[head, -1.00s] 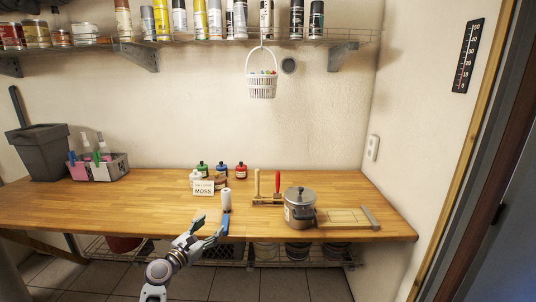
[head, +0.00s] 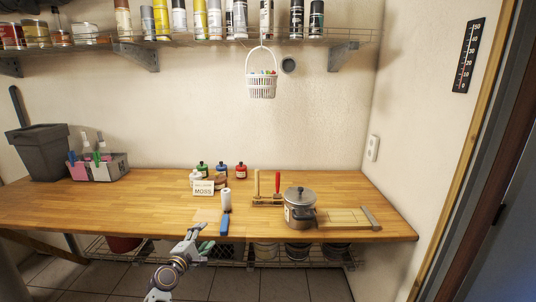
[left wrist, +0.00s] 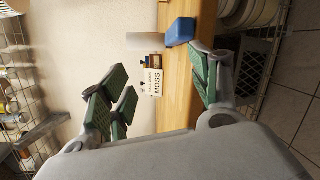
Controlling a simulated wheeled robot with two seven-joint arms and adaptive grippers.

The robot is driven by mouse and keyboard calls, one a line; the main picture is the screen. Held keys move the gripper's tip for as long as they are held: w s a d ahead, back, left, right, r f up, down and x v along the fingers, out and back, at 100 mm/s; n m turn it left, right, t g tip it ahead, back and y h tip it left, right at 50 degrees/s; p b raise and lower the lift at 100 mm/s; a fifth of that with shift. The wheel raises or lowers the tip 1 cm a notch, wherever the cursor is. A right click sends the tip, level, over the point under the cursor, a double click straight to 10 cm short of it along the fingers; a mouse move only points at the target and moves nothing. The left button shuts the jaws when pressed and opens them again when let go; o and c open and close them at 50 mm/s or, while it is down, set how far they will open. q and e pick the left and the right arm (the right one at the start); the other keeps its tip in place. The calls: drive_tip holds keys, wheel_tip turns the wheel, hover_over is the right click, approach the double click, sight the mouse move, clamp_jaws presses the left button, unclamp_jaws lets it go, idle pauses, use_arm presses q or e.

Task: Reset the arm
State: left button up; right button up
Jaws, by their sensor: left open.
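My left gripper (head: 203,238) is open and empty in the head view, low in front of the wooden bench's front edge. In the left wrist view its green-padded fingers (left wrist: 160,92) stand wide apart with nothing between them. Beyond them are a blue block (left wrist: 180,31), a white roll (left wrist: 145,41) and the MOSS sign (left wrist: 155,82). In the head view the blue block (head: 225,224) lies near the bench's front edge, and the white roll (head: 226,200) stands just behind it. My right gripper is not in view.
The bench (head: 110,205) also bears a lidded pot (head: 300,212), a wooden board (head: 342,217), small bottles (head: 221,170) and a caddy (head: 112,166). A wire shelf (head: 250,256) runs below the bench. The bench's left middle is clear.

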use_arm(q)
wheel_tip(320, 180, down, 23)
drive_tip(key=s+d+m+g+y, duration=0.1)
drive_tip(key=s+m+g+y, duration=0.25)
drive_tip(key=m, duration=0.75)
drive_tip(key=s+d+f+m+g, duration=0.1)
drive_tip(key=s+f+m+g, duration=0.15)
drive_tip(key=s+f, duration=0.55)
drive_tip(key=s+f+m+g, duration=0.1)
drive_tip(key=s+f+m, duration=0.35)
drive_tip(key=f, duration=0.75)
drive_tip(key=s+f+m+g, duration=0.1)
drive_tip(key=s+f+g, duration=0.1)
drive_tip(key=s+f, duration=0.75)
drive_tip(key=s+f+m+g, duration=0.1)
drive_tip(key=s+f+g, duration=0.35)
drive_tip(key=s, duration=0.85)
drive_tip(key=s+a+f, duration=0.1)
drive_tip(key=s+f, duration=0.1)
drive_tip(key=s, duration=0.7)
drive_tip(key=s+a+f+m+g, duration=0.1)
drive_tip(key=s+f, duration=0.1)
drive_tip(key=s, duration=0.7)
drive_tip(key=s+a+f+g, duration=0.1)
drive_tip(key=s+f, duration=0.2)
drive_tip(key=s, duration=0.6)
drive_tip(key=shift+a+y, duration=0.3)
drive_tip(key=shift+y, duration=0.15)
drive_tip(key=shift+s+f, duration=0.1)
